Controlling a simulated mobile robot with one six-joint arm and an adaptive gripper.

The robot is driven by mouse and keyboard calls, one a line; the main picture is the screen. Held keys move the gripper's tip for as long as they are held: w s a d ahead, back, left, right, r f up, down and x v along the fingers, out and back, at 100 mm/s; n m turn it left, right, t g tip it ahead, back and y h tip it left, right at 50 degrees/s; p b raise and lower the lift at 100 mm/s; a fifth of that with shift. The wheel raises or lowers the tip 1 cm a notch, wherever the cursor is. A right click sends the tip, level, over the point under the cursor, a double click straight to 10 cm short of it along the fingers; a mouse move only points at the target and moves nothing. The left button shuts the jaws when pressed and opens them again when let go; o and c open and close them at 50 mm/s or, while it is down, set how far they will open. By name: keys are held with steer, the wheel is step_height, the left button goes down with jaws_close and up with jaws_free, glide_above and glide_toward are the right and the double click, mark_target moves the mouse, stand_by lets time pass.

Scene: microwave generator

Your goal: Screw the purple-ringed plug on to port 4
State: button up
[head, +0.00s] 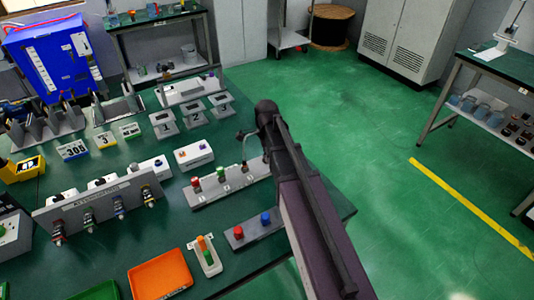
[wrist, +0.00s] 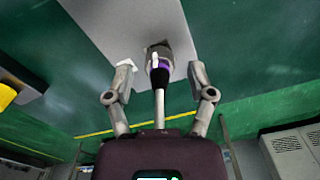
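The purple-ringed plug (wrist: 160,70) shows in the wrist view, a dark body with a purple band and a pale stem toward my gripper. Its far end meets a metal fitting (wrist: 158,50) on a grey panel (wrist: 115,22); I cannot tell whether it is screwed on. My gripper (wrist: 161,88) is open, one finger on each side of the plug with gaps. In the head view my gripper (head: 247,134) is above the right end of a grey strip (head: 215,194) with coloured-capped fittings. My arm hides that end; the plug is not discernible there and the port number cannot be read.
A panel of connectors (head: 105,190) stands left on the green table. A small block with red and blue knobs (head: 253,231), a holder with orange and green pieces (head: 205,256) and an orange tray (head: 160,276) lie near the front. Open floor (head: 370,140) is to the right.

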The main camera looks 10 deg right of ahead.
steer(key=shift+n, duration=0.4)
